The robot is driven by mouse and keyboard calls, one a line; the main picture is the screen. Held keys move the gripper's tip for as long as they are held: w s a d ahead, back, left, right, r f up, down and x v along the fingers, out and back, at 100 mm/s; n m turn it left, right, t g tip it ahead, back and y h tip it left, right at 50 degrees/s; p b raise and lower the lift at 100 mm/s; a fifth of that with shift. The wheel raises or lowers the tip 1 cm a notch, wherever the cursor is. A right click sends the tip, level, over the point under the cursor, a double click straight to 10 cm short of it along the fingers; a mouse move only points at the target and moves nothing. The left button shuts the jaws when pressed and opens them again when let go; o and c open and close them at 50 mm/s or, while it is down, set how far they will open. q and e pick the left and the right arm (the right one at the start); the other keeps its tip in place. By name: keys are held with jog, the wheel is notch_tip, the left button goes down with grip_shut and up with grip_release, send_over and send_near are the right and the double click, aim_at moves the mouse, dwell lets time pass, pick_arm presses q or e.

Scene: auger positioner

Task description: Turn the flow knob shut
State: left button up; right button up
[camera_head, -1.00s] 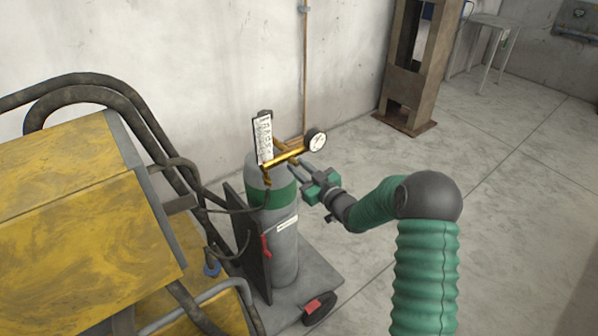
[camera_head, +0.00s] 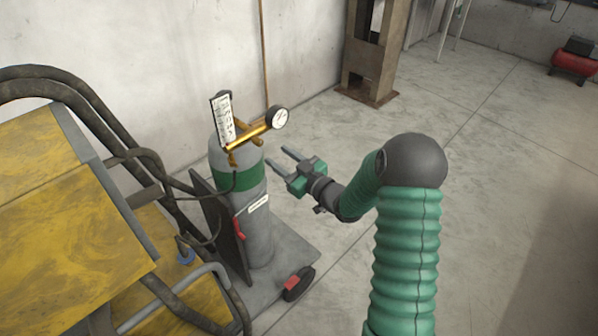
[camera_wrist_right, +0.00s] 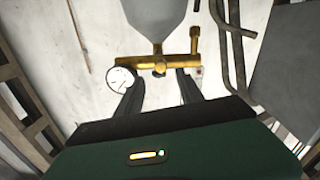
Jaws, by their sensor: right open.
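A grey gas cylinder (camera_head: 262,225) with a green band stands upright on a cart. A brass regulator (camera_head: 250,132) at its top carries a round white gauge (camera_head: 278,117) and an upright flow tube (camera_head: 223,118). My right gripper (camera_head: 279,157) is open and empty, right of the cylinder and apart from the regulator. In the right wrist view the brass regulator (camera_wrist_right: 180,62) lies beyond my spread fingers (camera_wrist_right: 155,85). A small brass and dark knob (camera_wrist_right: 159,70) shows between them; I cannot tell if it is the flow knob. My left gripper is out of view.
A yellow machine (camera_head: 60,200) with dark pipes and hoses stands left of the cylinder. The cart (camera_head: 285,250) has a black wheel (camera_head: 298,284). A rusty steel column (camera_head: 372,55) stands behind.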

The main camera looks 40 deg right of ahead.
jog(key=s, duration=0.9)
jog(key=shift+s+d, duration=0.2)
jog(key=shift+d, duration=0.05)
